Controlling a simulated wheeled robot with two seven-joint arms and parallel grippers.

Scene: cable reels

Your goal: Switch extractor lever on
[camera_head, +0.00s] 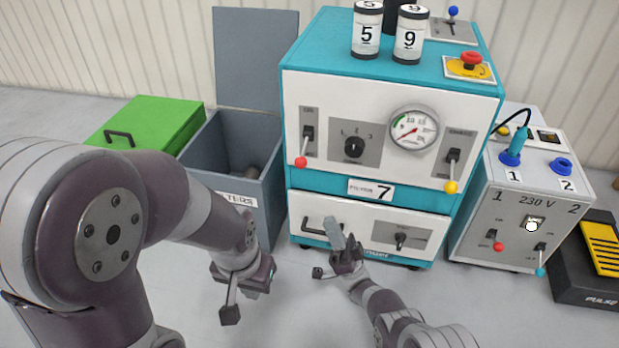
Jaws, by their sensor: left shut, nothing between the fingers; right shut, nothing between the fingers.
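The teal and white machine (390,85) carries a red-tipped lever (305,148) at front left and a yellow-tipped lever (451,172) at front right. Both knobs hang low. A blue-knobbed lever (452,20) stands upright on its top at the back right. I cannot read which lever is the extractor's. My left gripper (230,312) is shut and empty, low over the floor in front of the grey bin. My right gripper (336,236) is shut and empty in front of the machine's lower drawer (385,228), below the levers; whether it touches the drawer is unclear.
An open grey bin (272,195) stands left of the machine, beside a green box (155,118). Canisters 5 (366,35) and 9 (409,40) and a red button (471,60) are on top. Right are a 230 V box (530,205) and a yellow-black pedal (600,250).

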